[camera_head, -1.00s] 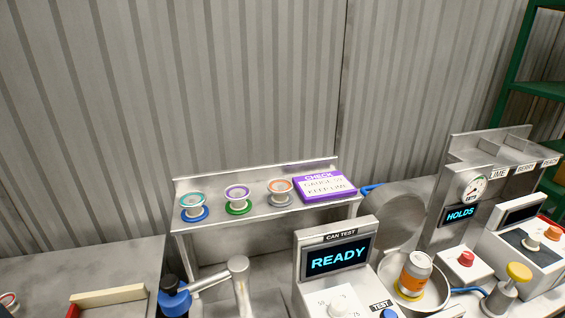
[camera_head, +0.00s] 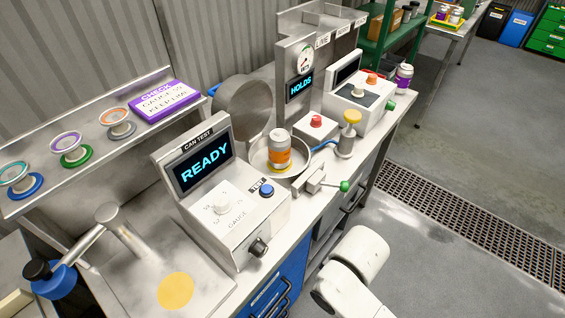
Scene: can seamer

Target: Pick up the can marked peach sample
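A can with an orange band and silver top (camera_head: 277,152) stands upright in the round metal bowl (camera_head: 258,168) of the can test station. Its lettering is too small to read, so I cannot confirm the peach sample marking. A purple and white can (camera_head: 403,78) stands at the far right end of the bench. A white rounded link of my arm (camera_head: 360,257) shows at the bottom, in front of the bench and apart from the cans. My gripper is not in view.
The CAN TEST box (camera_head: 222,200) reads READY and stands left of the bowl. A clamp with a green knob (camera_head: 343,186) and a yellow-knobbed post (camera_head: 348,133) stand close to the bowl. A HOLDS display (camera_head: 299,88) is behind. Floor right of the bench is clear.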

